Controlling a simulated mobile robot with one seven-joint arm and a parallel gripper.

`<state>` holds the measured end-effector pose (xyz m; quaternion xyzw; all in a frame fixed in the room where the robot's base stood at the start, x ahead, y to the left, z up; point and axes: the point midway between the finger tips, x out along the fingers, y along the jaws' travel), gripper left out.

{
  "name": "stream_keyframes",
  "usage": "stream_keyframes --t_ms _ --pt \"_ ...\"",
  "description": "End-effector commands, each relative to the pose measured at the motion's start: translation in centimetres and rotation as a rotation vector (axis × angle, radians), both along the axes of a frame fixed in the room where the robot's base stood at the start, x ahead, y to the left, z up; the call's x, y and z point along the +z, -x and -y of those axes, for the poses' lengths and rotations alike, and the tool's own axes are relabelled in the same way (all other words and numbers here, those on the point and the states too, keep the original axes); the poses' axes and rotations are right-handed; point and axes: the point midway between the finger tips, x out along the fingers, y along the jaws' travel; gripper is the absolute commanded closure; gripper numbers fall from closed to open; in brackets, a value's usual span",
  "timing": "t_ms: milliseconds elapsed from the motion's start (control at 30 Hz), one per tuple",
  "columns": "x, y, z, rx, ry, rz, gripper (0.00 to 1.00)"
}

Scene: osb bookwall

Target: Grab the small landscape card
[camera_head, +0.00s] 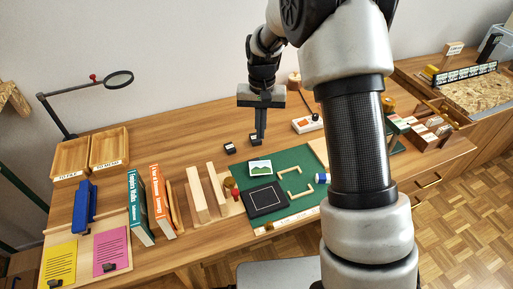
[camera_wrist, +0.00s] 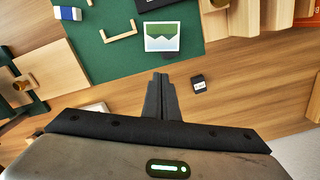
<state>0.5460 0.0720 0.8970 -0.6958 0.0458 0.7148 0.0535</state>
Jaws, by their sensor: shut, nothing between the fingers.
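The small landscape card (camera_head: 260,168) lies flat on the green mat (camera_head: 290,158), near its far left corner. It has a white border, a pale sky and green hills. In the wrist view the card (camera_wrist: 174,37) is just beyond the fingertips, apart from them. My gripper (camera_head: 258,140) points down over the wooden desk, behind the card in the head view. In the wrist view my gripper (camera_wrist: 160,76) has its fingers together with nothing between them.
A black frame (camera_head: 265,200) and wooden corner pieces (camera_head: 294,182) lie on the mat near the card. Upright wooden dividers (camera_head: 205,190) and books (camera_head: 150,205) stand left. Bare desk lies behind the mat.

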Motion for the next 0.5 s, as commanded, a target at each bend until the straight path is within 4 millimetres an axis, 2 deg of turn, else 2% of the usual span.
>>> stream_keyframes --t_ms 33,100,233,367,500 --pt "0.6 1.7 -1.7 -0.056 0.001 -0.018 1.0" --pt "0.5 3.9 -3.2 -0.178 0.004 -0.031 1.0" --pt "0.6 7.2 -4.7 -0.422 0.015 -0.027 1.0" --pt "1.0 9.2 -5.1 -0.615 0.021 -0.001 1.0" --pt "0.9 9.9 -5.0 -0.715 0.023 0.019 1.0"
